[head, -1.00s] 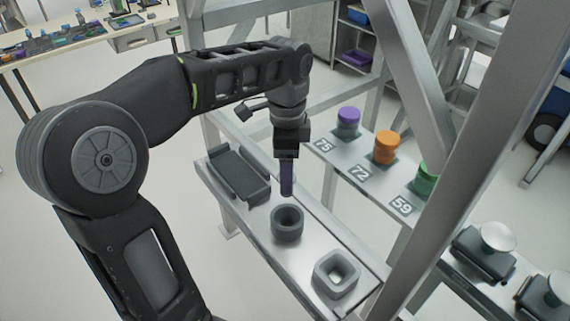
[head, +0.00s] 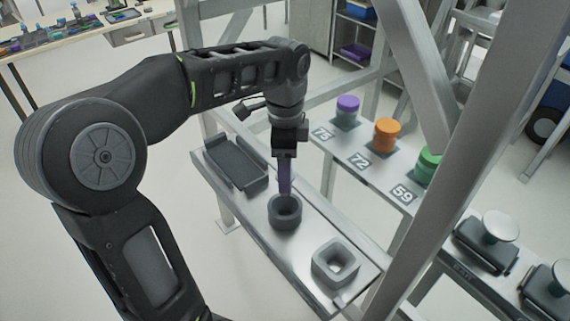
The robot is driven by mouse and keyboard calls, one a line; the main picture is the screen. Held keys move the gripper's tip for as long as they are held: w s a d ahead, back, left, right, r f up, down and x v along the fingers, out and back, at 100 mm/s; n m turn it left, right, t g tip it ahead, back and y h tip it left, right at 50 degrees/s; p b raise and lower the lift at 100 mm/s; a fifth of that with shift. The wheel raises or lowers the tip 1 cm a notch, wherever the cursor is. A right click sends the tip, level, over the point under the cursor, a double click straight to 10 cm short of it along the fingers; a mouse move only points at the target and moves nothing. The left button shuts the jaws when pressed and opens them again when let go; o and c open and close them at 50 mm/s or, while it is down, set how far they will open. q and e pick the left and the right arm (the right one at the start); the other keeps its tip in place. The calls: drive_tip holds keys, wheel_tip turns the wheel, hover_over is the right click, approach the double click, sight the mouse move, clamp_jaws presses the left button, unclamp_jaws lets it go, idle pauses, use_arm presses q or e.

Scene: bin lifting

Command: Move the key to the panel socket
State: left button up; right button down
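My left gripper (head: 286,155) comes down over the narrow metal panel. It appears shut on a dark purple, bar-shaped key (head: 285,179), which hangs upright below it. The key's lower end overlaps the opening of a round dark grey socket (head: 285,217) on the panel. I cannot tell whether the tip is inside the hole or just above it. A square grey socket (head: 335,268) sits nearer on the same panel (head: 308,240). My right gripper is not in view.
A dark tray (head: 236,163) lies at the panel's far end. Behind stand purple (head: 347,107), orange (head: 386,134) and green (head: 430,160) capped pieces on a numbered shelf. A metal frame post (head: 455,160) rises at right.

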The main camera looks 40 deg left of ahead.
use_arm(q)
drive_tip(key=shift+f+b, duration=1.2)
drive_tip(key=shift+f, duration=0.85)
drive_tip(key=shift+f+b, duration=0.3)
drive_tip(key=shift+f, duration=0.25)
drive_tip(key=shift+f, duration=0.35)
drive_tip(key=shift+f+b, duration=1.25)
drive_tip(key=shift+f, duration=0.25)
idle(0.4)
drive_tip(key=o, duration=1.7)
drive_tip(key=shift+o, duration=0.6)
